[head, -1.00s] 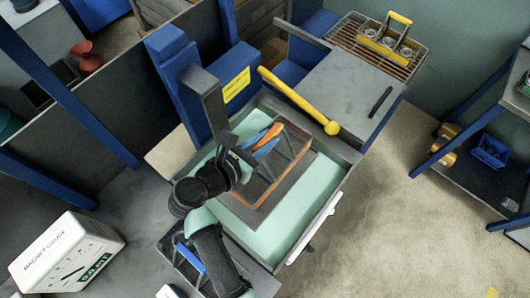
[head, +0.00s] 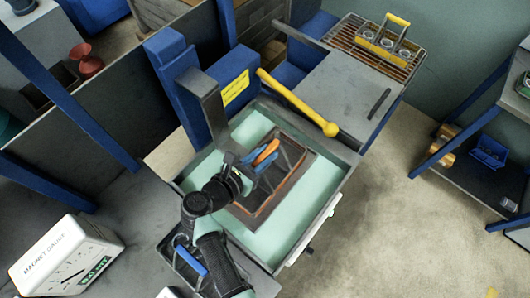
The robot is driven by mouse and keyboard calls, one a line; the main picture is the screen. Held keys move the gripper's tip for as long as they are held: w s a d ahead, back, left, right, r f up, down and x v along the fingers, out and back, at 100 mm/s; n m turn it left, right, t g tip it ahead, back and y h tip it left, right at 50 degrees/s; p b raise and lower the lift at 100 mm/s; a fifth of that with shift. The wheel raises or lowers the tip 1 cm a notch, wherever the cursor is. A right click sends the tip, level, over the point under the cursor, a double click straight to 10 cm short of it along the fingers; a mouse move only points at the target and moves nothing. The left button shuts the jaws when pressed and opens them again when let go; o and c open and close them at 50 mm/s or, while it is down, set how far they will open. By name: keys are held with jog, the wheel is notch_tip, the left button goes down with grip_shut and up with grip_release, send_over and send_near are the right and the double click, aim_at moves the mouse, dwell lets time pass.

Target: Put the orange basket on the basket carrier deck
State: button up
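The orange basket shows by its orange handle (head: 267,151), above a dark, rust-edged wire frame (head: 292,181) in the mint-green tray of the machine. My gripper (head: 262,160), with blue fingers, is at this handle and appears closed around it. The gripper and wrist hide much of the basket, so I cannot tell whether its bottom touches the frame. Which surface is the basket carrier deck is not marked. A wire rack (head: 352,38) at the far right end of the machine holds a yellow-handled basket (head: 391,40) with several round parts.
A blue-handled basket (head: 190,259) sits at the near left, beneath my arm. A yellow lever with a ball end (head: 330,129) crosses behind the tray. A blue post (head: 181,83) stands at its left. A white magnet gauge (head: 65,258) is at lower left. A flat grey top (head: 345,88) is mostly clear.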

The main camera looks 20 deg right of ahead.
jog(key=o, duration=0.4)
jog(key=shift+c, duration=0.2)
